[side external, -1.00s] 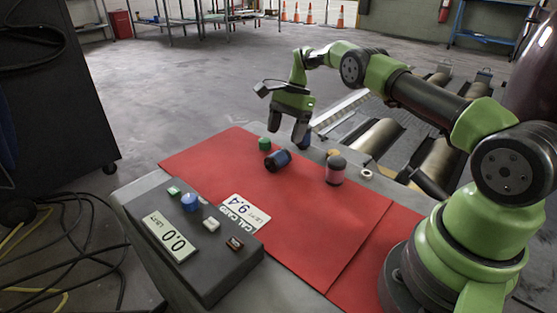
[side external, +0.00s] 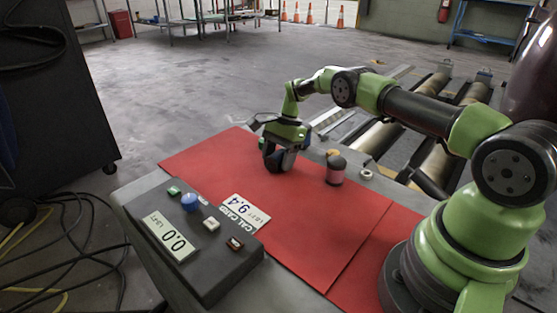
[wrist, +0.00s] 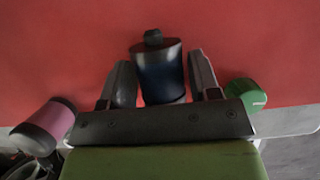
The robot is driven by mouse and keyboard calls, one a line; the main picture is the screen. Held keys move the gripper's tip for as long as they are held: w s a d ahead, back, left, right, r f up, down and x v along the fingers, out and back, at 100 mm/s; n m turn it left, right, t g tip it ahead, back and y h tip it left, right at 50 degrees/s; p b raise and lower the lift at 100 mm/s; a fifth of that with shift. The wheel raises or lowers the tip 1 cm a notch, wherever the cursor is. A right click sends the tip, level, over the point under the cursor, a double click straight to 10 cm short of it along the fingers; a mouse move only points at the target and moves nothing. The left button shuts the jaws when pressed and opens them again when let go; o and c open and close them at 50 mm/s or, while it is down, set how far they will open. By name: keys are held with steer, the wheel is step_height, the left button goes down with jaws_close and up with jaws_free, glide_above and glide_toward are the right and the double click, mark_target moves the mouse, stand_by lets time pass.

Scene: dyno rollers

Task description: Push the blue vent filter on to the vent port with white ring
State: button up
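The blue vent filter, a dark blue cylinder with a black end, lies on the red mat and shows in the wrist view (wrist: 162,78). My gripper (side external: 279,162) is down at it, mostly covering it in the side view. In the wrist view my gripper's fingers (wrist: 163,84) stand on either side of the filter, close to its walls, with a narrow gap at the right finger. A small white ring-shaped piece (side external: 366,173) is right of the mat's pink-and-dark cylinder; I cannot tell whether it is the vent port.
The pink-and-dark cylinder (side external: 336,170) stands right of my gripper, with a small orange piece behind it. A grey console (side external: 195,245) with displays and buttons is at front left.

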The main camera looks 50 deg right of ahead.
mark_target(272, 158)
steer(key=c, duration=0.6)
steer(key=shift+o, duration=0.2)
steer(key=shift+r, duration=3)
steer(key=shift+s+a+r+n, duration=0.1)
steer(key=shift+a+r+n, duration=0.15)
steer(key=shift+n, duration=0.05)
steer(key=s+a+r+n+g+h, duration=0.2)
steer(key=s+a+r+n, duration=0.2)
steer(key=s+n, duration=0.3)
steer(key=s+a+r+n+g+h, duration=0.2)
steer(key=s+a+r+n, duration=0.3)
steer(key=n, duration=0.5)
steer(key=shift+s+r, duration=0.75)
steer(key=shift+s, duration=0.5)
